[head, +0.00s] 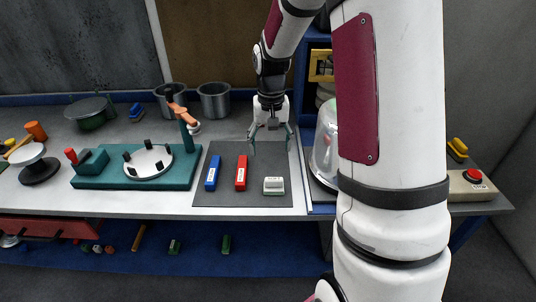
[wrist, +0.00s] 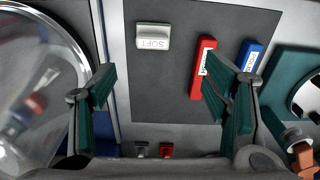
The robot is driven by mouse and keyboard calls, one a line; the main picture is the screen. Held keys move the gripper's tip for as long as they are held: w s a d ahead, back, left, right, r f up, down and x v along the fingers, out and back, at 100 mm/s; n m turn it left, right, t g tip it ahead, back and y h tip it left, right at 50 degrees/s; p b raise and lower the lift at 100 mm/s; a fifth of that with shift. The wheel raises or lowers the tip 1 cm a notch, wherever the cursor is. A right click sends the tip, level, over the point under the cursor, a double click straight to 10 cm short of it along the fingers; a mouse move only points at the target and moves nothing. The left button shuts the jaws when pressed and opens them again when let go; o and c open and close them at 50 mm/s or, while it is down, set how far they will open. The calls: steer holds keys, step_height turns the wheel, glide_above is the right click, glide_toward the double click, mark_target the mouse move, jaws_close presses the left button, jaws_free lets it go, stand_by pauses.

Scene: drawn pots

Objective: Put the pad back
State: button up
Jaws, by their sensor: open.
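A white pad (head: 273,185) with a green underside lies at the front right of a dark grey mat (head: 220,200). In the wrist view this pad (wrist: 152,37) shows the lettering "SOFT". A red block (head: 241,173) and a blue block (head: 212,173) lie to its left on the mat in the head view, each with a white label. My gripper (head: 270,147) is open and empty above the back of the mat, behind the pad. In the wrist view my gripper's fingers (wrist: 160,80) are wide apart; the right finger partly covers the red block.
A clear dome (head: 326,150) stands close right of the mat. A teal base (head: 103,178) with a white disc and an orange-tipped post is at left. Two metal pots (head: 214,100) stand behind. A red stop button (head: 473,175) is far right. The mat's middle is clear.

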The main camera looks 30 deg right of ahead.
steer(key=s+a+r+n+t, duration=0.15)
steer(key=s+a+r, duration=0.35)
steer(key=r, duration=0.5)
steer(key=s+a+r+n+t, duration=0.2)
steer(key=s+a+r, duration=0.2)
steer(key=s, duration=0.4)
steer(key=s+a+r+n+t, duration=0.1)
steer(key=s+a+r+n, duration=0.1)
steer(key=s+a+r, duration=0.2)
steer(key=s+a, duration=0.3)
steer(key=s, duration=0.1)
steer(key=shift+s+r+n+t, duration=0.3)
steer(key=shift+r+n+t, duration=0.05)
